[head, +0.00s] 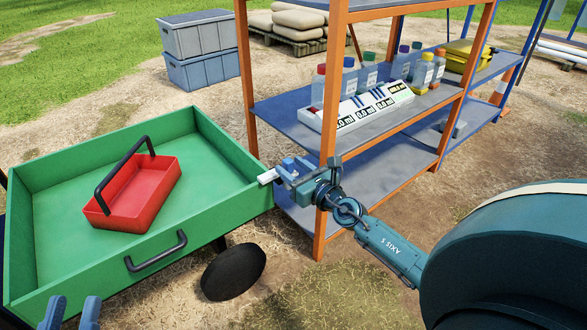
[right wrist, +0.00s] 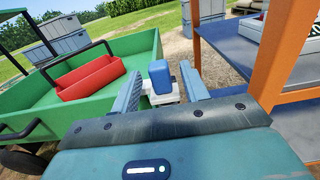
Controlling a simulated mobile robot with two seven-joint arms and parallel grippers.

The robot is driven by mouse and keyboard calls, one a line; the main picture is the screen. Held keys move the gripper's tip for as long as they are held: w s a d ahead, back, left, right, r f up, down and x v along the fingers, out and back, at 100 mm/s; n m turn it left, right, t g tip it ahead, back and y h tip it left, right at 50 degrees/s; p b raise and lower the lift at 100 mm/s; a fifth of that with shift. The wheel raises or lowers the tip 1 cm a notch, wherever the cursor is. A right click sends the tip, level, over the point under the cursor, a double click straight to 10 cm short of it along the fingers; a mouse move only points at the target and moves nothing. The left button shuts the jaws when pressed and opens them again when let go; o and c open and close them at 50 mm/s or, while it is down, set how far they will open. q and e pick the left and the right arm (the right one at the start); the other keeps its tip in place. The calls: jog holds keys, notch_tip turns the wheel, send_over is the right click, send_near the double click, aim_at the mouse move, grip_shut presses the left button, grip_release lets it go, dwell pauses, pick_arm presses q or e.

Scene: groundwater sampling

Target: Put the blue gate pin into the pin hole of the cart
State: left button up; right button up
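The green cart (head: 95,155) stands at the left, with a white bracket (head: 268,176) on its right side. The bracket also shows in the right wrist view (right wrist: 166,98). The blue gate pin (right wrist: 160,74) stands upright at the bracket, its blue head between my right fingers. Its lower end is hidden, so I cannot tell how deep it sits in the hole. My right gripper (head: 290,170) is open around the pin head, with a gap showing on each side in the right wrist view. My left gripper (head: 70,312) is open and empty at the bottom left.
A red tote (head: 150,190) with a black handle lies in the cart. An orange-framed shelf (head: 330,200) with bottles and a white rack (head: 375,108) stands close to my right gripper. Grey and blue crates (head: 203,70) stand behind the cart.

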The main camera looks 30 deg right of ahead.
pick_arm(q)
jog(key=shift+f, duration=0.2)
pick_arm(e)
jog(key=shift+s, duration=0.2)
pick_arm(q)
jog(key=shift+w+a+r+m+t+h+b, duration=0.1)
jog(key=shift+w+r+m+t+h+b, duration=0.15)
jog(key=shift+r+m+h+b, duration=0.25)
jog(key=shift+w+a+r+m+t+h+b, duration=0.1)
jog(key=shift+r+m+t+h+b, duration=0.15)
jog(key=shift+r+b, duration=0.35)
pick_arm(e)
jog(key=s+d, duration=0.1)
jog(key=s, duration=1.1)
jog(key=shift+s, duration=0.4)
